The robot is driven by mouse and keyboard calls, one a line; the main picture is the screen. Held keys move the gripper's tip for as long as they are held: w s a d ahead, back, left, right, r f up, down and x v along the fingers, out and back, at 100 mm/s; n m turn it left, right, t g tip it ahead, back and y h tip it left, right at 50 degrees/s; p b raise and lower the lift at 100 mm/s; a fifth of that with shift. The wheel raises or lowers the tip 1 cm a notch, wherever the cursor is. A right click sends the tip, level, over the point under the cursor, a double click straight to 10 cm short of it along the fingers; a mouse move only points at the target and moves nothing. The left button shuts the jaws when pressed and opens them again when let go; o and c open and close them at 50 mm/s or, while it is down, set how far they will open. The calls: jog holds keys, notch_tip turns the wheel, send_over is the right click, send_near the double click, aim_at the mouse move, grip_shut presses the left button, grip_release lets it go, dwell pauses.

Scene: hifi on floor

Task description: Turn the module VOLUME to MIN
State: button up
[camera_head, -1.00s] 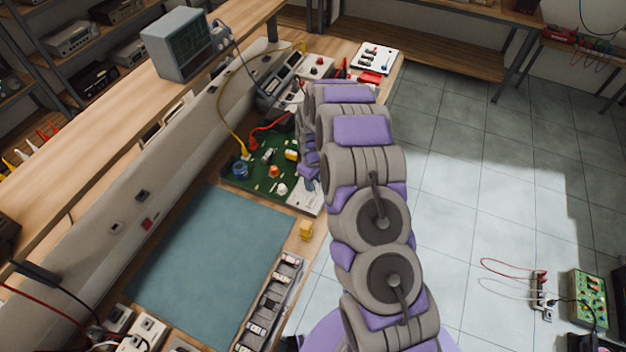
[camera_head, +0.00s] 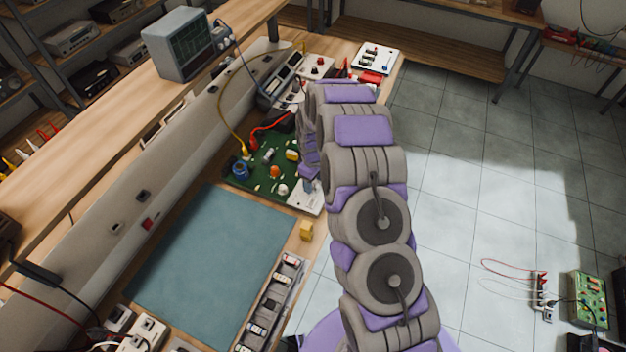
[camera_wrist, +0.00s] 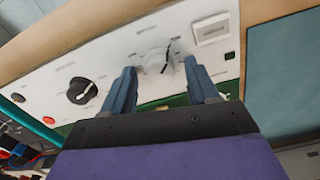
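In the wrist view a white panel (camera_wrist: 105,57) carries a pale knob (camera_wrist: 156,61) with a light pointer and a black knob (camera_wrist: 82,91) with a white pointer line. The lettering is too small to read, so I cannot tell which knob is VOLUME. My gripper (camera_wrist: 160,67) is open, its two fingertips to the left and right of the pale knob. Gaps show on both sides; I cannot tell how deep the fingers reach over it. In the head view the green module board (camera_head: 262,172) lies on the bench; my arm hides the gripper and part of the board.
A red button (camera_wrist: 49,119) sits left of the black knob, and a small white switch or display (camera_wrist: 211,30) at the panel's right. A blue-grey mat (camera_head: 210,265) lies in front of the board. A yellow block (camera_head: 306,231) and a component tray (camera_head: 270,308) are near the bench edge.

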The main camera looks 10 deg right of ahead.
notch_tip(320, 180, up, 17)
jog(key=p, duration=0.1)
dwell(0.6)
jog(key=shift+r, duration=0.15)
jog(key=s+r+m+b, duration=0.1)
jog(key=s+r+m, duration=0.1)
jog(key=s+r, duration=0.55)
jog(key=s+r+m, duration=0.2)
jog(key=s+r, duration=0.2)
jog(key=s, duration=0.7)
jog(key=s+r+m+g+b, duration=0.1)
jog(key=s+m, duration=0.3)
jog(key=s, duration=2)
jog(key=shift+d+m+g+b, duration=0.15)
jog(key=shift+m+g+b, duration=0.25)
jog(key=shift+b, duration=0.05)
